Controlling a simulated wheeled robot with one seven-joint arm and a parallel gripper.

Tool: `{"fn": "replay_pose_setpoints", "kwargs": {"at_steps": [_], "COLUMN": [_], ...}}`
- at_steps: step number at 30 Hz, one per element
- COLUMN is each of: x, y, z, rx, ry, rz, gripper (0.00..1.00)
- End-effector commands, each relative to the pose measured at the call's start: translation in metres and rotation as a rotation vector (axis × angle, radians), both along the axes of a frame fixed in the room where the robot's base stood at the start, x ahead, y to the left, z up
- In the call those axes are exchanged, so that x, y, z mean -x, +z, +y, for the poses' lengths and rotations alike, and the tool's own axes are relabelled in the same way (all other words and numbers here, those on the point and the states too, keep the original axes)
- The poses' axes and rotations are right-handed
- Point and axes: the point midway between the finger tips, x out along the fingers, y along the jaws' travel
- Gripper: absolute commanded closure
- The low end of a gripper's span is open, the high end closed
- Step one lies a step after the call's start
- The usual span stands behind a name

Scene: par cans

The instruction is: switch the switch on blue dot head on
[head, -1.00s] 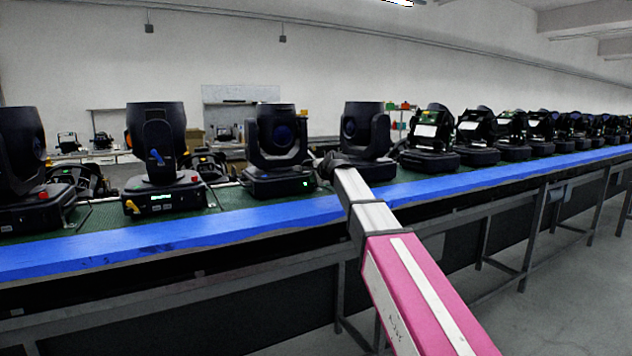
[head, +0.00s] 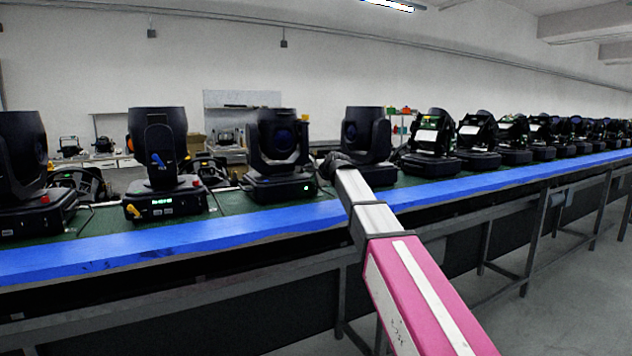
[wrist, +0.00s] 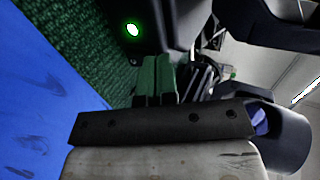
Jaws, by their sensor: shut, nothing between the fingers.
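In the wrist view a bright green-ringed light (wrist: 133,29) glows on a dark base, at upper left of my gripper (wrist: 157,78). The green fingertips are together and empty, apart from that light. A blue round patch (wrist: 259,121) shows in a dark housing at right. I cannot tell for certain which head carries the blue dot, and no switch is clearly visible.
A head (head: 366,140) stands close behind my gripper, and several more line the bench to the right. A blue strip (head: 200,229) runs along the bench's front edge.

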Motion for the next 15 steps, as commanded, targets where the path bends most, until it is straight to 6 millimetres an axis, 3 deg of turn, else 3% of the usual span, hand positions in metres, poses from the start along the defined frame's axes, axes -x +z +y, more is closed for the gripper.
{"fn": "replay_pose_setpoints", "kwargs": {"at_steps": [5,11,15], "x": [0.007,0.028,0.047], "y": [0.001,0.005,0.027], "z": [-0.006,-0.028,-0.039], "rx": [0.0,-0.001,-0.001], "ry": [0.0,-0.001,-0.001], "rz": [0.0,-0.001,-0.003], "gripper": [1.0,1.0,1.0]}}
